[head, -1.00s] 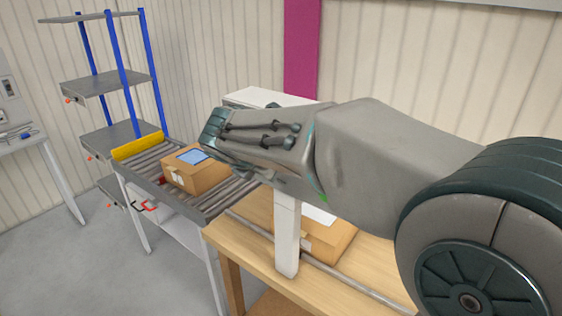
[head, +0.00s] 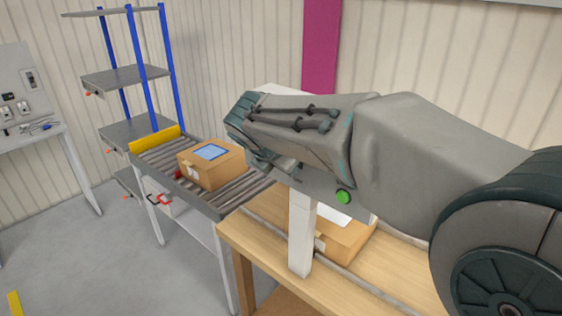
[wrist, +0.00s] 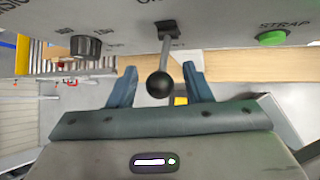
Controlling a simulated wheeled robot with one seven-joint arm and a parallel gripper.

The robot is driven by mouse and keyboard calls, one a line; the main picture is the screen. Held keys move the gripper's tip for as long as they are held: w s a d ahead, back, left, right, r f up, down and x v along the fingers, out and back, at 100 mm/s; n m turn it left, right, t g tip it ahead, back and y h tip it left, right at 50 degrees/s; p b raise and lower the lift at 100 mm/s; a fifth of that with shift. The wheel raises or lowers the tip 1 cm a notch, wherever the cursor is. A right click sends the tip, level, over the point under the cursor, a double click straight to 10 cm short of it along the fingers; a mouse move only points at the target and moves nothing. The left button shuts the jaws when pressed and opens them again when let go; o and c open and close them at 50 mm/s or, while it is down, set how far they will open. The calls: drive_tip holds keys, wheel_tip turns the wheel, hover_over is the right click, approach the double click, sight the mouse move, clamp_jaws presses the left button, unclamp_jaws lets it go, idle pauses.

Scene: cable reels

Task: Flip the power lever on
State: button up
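A lever with a black ball end (wrist: 160,84) hangs from a grey panel (wrist: 120,45) in the wrist view. My gripper (wrist: 160,88) is open, one blue-grey finger on each side of the ball, with gaps showing on both sides. Whether the ball lies level with the fingertips in depth is hard to tell. A black knob (wrist: 85,46) is left of the lever, and a green button (wrist: 272,38) marked STRAP is right of it. The green button also shows in the head view (head: 343,196), below my arm, which hides the lever there.
A roller conveyor (head: 235,196) carries a cardboard box (head: 212,166). Another box (head: 345,243) lies on the wooden table (head: 262,244) beside a white post (head: 301,235). Blue-posted shelving (head: 125,77) and a switch panel (head: 20,90) stand at left. Open floor is at lower left.

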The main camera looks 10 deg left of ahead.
drive_tip(key=shift+s+r, duration=0.1)
drive_tip(key=b+v, duration=0.2)
drive_tip(key=v, duration=1.1)
drive_tip(key=shift+s+r, duration=0.2)
drive_tip(key=shift+s, duration=0.1)
drive_tip(key=s+d+f+m+g+b, duration=0.1)
drive_tip(key=s+d+f+m, duration=0.3)
drive_tip(key=d+f+m, duration=0.4)
drive_tip(key=s+d+f+m+g+y+b, duration=0.1)
drive_tip(key=s+d+f+m, duration=0.4)
drive_tip(key=f+m, duration=0.5)
drive_tip(key=s+d+f+m+g+b, duration=0.2)
drive_tip(key=s+d+f+m, duration=0.2)
drive_tip(key=d+f+m, duration=0.5)
drive_tip(key=shift+s+d+m+y, duration=0.2)
drive_tip(key=shift+d+m+y, duration=0.1)
drive_tip(key=shift+d+m, duration=0.75)
drive_tip(key=shift+a, duration=0.2)
